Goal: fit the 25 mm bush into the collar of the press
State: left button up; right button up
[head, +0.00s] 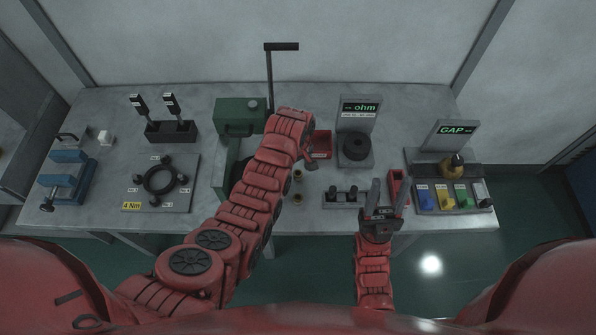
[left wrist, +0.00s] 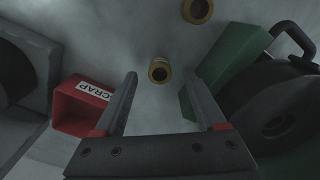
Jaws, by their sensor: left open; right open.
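Two small brass bushes stand on the table, one (head: 298,175) behind the other (head: 297,198) in the head view; I cannot tell which is 25 mm. In the left wrist view one bush (left wrist: 158,72) lies beyond and between my open fingertips, apart from them, and the other (left wrist: 197,10) is at the top edge. My left gripper (head: 311,158) is open and empty above the table. The green press (head: 238,115) with its tall lever is partly hidden by my left arm; I cannot make out its collar clearly. My right gripper (head: 388,190) is open and empty at the table's front.
A red scrap bin (head: 322,141) is close to my left gripper. A black-pegged rack (head: 343,198) and a red holder (head: 395,181) are near my right gripper.

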pick_arm(q)
jog(key=shift+f, duration=0.95)
grip_shut()
